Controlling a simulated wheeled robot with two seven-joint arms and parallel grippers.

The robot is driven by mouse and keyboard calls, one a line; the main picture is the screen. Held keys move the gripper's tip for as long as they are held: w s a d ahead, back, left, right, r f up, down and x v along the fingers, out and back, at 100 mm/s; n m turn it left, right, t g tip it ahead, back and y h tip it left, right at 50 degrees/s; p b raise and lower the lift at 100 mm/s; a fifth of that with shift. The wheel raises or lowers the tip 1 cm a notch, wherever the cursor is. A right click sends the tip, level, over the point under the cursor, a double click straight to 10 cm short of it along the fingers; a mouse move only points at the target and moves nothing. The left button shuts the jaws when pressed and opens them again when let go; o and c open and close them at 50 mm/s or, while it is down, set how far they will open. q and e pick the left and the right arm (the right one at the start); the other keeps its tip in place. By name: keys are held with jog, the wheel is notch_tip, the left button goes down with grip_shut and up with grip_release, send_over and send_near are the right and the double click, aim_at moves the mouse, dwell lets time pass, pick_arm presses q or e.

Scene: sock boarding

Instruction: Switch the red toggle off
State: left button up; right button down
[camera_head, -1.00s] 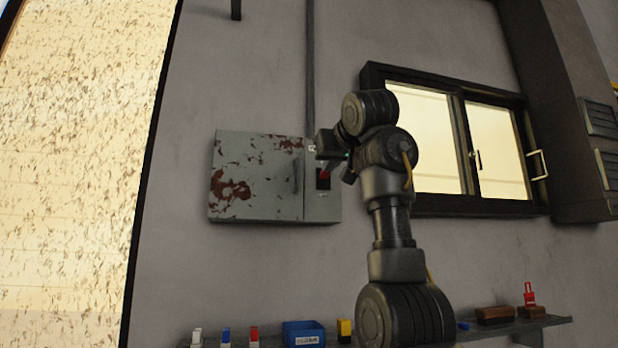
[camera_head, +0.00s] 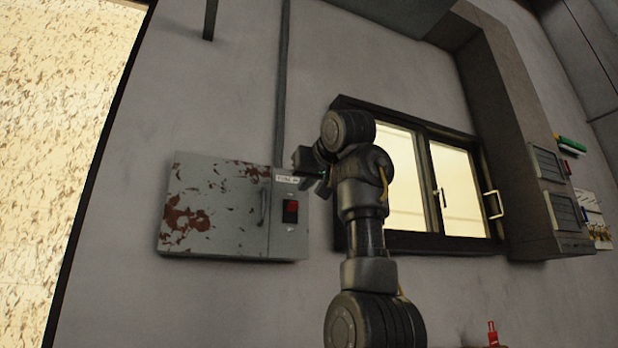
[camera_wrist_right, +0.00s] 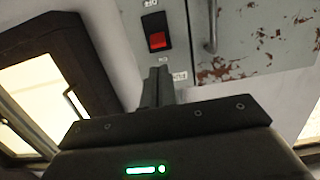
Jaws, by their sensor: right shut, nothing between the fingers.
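The red toggle (camera_head: 292,206) sits in a black housing on the right strip of a grey, rust-patched fuse box (camera_head: 215,212). Its red part shows in the upper half of the housing. It also shows in the right wrist view (camera_wrist_right: 157,40), where the picture is upside down. My right gripper (camera_wrist_right: 158,72) is shut and empty, its fingertips just above the toggle on the box and apart from it. In the head view it stands at the box's upper right corner, by the white label (camera_head: 287,179). My left gripper is not in view.
A box handle (camera_head: 262,208) stands left of the toggle. A dark-framed window (camera_head: 398,243) lies behind and right of my right arm. A conduit (camera_head: 281,80) runs up from the box. The wall below the box is clear.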

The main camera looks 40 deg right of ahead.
aim_at(292, 200)
jog(key=p+x, duration=0.1)
jog(key=x, duration=0.3)
jog(key=shift+w+d, duration=0.1)
jog(key=shift+w, duration=0.15)
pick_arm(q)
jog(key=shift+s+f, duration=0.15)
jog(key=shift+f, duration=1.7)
pick_arm(e)
jog(key=shift+x, duration=0.85)
jog(key=shift+d, duration=0.1)
